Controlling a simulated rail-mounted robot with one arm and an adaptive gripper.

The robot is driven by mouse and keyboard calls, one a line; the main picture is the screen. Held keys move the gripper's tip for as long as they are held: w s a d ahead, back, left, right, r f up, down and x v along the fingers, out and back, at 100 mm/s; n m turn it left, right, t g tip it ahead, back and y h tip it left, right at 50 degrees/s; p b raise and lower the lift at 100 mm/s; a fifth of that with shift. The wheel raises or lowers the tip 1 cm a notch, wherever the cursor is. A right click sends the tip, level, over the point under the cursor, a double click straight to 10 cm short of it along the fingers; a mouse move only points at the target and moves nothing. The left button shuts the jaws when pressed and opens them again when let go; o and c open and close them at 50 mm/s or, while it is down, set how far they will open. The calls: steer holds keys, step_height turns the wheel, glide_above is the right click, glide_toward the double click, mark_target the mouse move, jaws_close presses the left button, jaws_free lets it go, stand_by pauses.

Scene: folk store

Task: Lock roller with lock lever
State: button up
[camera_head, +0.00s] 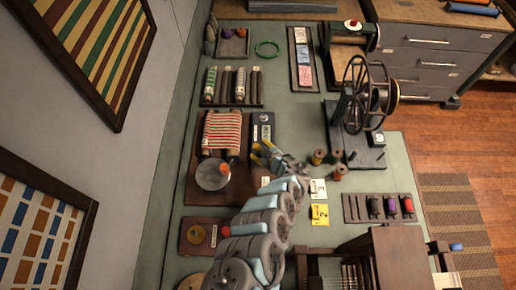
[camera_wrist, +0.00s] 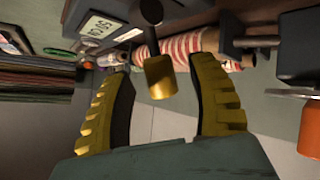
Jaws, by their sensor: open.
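The roller (camera_head: 222,132), wrapped in red-and-white striped cloth, lies on a dark board (camera_head: 196,186) on the green bench. It also shows in the wrist view (camera_wrist: 178,46), running across behind my fingers. A lever with a brass cylindrical knob (camera_wrist: 159,80), likely the lock lever, shows in the wrist view on a short dark stem. My gripper (camera_head: 262,152) is open just right of the roller. In the wrist view its yellow fingers (camera_wrist: 158,68) stand on either side of the brass knob, with visible gaps. I cannot tell the knob's depth between them. The lever is not clear in the head view.
A grey disc (camera_head: 213,174) and an orange knob (camera_head: 226,168) sit at the board's front. A small display (camera_head: 263,130) stands beside the roller. Thread spools (camera_head: 318,157) and a wheeled winder (camera_head: 362,100) stand to the right.

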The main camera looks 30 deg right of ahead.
mark_target(259, 150)
steer(key=shift+v, duration=2.7)
steer(key=shift+r, duration=0.1)
